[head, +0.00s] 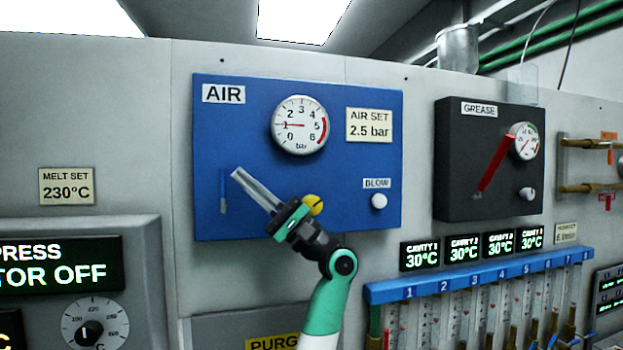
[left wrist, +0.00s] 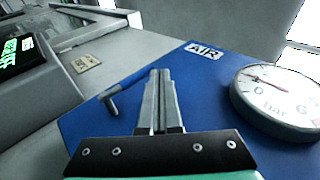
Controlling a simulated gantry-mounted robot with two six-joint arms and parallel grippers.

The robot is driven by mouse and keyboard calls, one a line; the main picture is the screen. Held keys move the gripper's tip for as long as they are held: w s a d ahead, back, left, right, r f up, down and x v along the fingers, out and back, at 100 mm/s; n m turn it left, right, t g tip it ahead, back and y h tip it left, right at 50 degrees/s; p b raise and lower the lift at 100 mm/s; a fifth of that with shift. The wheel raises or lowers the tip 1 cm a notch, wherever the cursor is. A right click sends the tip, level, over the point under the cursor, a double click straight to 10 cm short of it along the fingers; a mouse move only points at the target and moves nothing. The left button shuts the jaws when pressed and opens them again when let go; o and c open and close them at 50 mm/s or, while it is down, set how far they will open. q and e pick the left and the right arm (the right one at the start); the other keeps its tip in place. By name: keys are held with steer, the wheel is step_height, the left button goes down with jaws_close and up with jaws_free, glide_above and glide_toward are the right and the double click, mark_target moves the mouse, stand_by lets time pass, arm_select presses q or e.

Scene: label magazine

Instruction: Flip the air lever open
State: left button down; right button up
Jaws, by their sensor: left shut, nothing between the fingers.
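The blue AIR panel (head: 340,190) is on the wall in the middle of the head view. The small air lever (head: 223,192) is at its lower left, upright, with a grey lower end. It also shows in the left wrist view (left wrist: 115,97), left of the fingers. My left gripper (head: 237,175) is shut and empty. Its fingertips are close to the right of the lever's upper part in the head view; I cannot tell whether they touch it. In the left wrist view the closed fingers (left wrist: 160,75) and the lever show a gap. My right gripper is not in view.
A round pressure gauge (head: 300,125) reads about 1 bar, beside an AIR SET 2.5 bar label (head: 370,125). A yellow knob (head: 313,205) shows behind my gripper. The white BLOW button (head: 379,201) and the black GREASE panel (head: 460,185) are to the right.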

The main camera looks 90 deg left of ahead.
arm_select(q)
steer(key=v, duration=1)
steer(key=shift+b, duration=0.4)
steer(key=shift+w+f, duration=0.1)
steer(key=shift+w, duration=0.05)
